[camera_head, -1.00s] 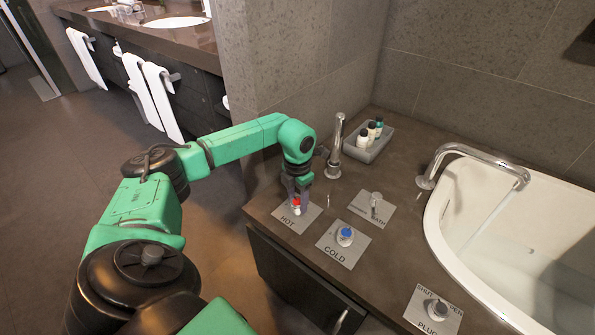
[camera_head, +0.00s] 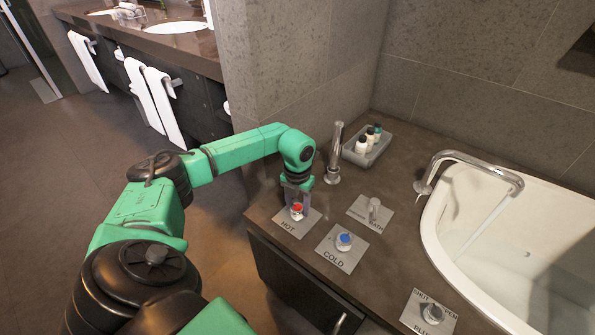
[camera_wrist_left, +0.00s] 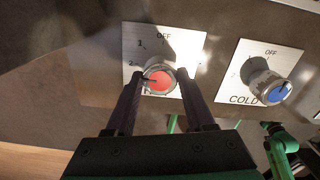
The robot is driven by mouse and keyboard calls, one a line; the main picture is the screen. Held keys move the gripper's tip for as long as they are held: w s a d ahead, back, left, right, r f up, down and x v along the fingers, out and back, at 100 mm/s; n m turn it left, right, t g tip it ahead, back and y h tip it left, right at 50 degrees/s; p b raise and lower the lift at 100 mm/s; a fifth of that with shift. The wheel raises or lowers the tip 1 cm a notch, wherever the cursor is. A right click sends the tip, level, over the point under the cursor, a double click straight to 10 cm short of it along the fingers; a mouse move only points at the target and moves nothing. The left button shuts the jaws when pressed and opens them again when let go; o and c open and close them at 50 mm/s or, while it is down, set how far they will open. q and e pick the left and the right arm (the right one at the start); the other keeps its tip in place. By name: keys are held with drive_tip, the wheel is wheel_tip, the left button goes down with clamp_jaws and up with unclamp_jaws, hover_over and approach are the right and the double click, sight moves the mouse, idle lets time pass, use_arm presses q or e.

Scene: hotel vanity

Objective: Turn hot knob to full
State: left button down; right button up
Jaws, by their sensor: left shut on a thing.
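The hot knob (camera_head: 297,208) has a red cap and stands on a pale plate lettered HOT (camera_head: 287,224) at the counter's left front corner. My left gripper (camera_head: 297,203) points down and is shut on the knob. In the left wrist view the two dark fingers (camera_wrist_left: 157,77) lie on either side of the red cap (camera_wrist_left: 158,82). The plate (camera_wrist_left: 190,45) shows OFF at the top, with 1 and 2 down the left side. A dark line on the cap points left, below the 2 mark. The fingers hide part of the plate. My right gripper is not seen.
The blue cold knob (camera_head: 344,241) stands close to the right. Behind are a bath lever (camera_head: 374,209), a chrome post (camera_head: 334,155) and a grey tray (camera_head: 383,142) with small bottles. The tub (camera_head: 433,225) has a chrome spout (camera_head: 478,155); a plug knob (camera_head: 433,313) is at front.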

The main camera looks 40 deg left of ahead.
sight(298, 207)
use_arm(q)
drive_tip(key=shift+c, duration=1.3)
unclamp_jaws()
drive_tip(key=shift+r, duration=0.1)
wheel_tip(298, 207, up, 14)
drive_tip(key=p, duration=0.1)
drive_tip(key=shift+r, duration=0.2)
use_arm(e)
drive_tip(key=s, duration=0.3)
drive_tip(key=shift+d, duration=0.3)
